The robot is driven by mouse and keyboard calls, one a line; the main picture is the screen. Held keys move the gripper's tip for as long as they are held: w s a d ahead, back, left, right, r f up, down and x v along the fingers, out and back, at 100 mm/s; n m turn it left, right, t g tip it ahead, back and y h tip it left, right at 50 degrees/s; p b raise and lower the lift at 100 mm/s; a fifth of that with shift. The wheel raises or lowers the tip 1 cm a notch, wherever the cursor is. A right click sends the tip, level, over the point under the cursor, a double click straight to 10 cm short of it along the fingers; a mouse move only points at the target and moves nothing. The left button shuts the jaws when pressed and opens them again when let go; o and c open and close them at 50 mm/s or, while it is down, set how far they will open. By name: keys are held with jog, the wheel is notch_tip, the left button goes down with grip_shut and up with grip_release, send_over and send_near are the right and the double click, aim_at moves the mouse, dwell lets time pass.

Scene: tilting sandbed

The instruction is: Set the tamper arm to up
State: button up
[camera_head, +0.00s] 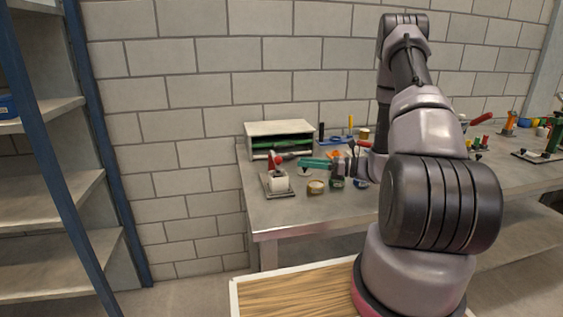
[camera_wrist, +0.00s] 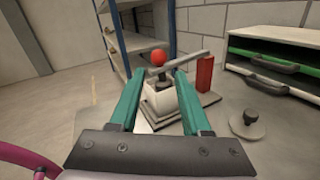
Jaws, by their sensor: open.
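The tamper stands on a grey base plate (camera_wrist: 207,99) on the bench. It has a white block (camera_wrist: 162,98), a red upright post (camera_wrist: 205,74) and a grey tamper arm (camera_wrist: 186,59) with a red ball (camera_wrist: 158,57) near its left end. The arm runs nearly level from the post over the block. In the head view the tamper's white block (camera_head: 278,184) is at the bench's left front. My gripper (camera_wrist: 158,76) is open, its teal fingers pointing at the tamper with the block and ball between them in the picture. I cannot tell whether they touch.
A cabinet with green drawers (camera_head: 280,137) stands behind the tamper. A round grey disc with a black knob (camera_wrist: 250,122) lies to the tamper's right. Several small tools and containers, including a tin (camera_head: 316,187), crowd the bench. A shelf rack (camera_head: 70,190) stands left, beyond a floor gap.

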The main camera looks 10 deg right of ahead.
aim_at(279, 159)
jog(key=x, duration=1)
jog(key=shift+s, duration=0.1)
grip_shut()
dwell(1.1)
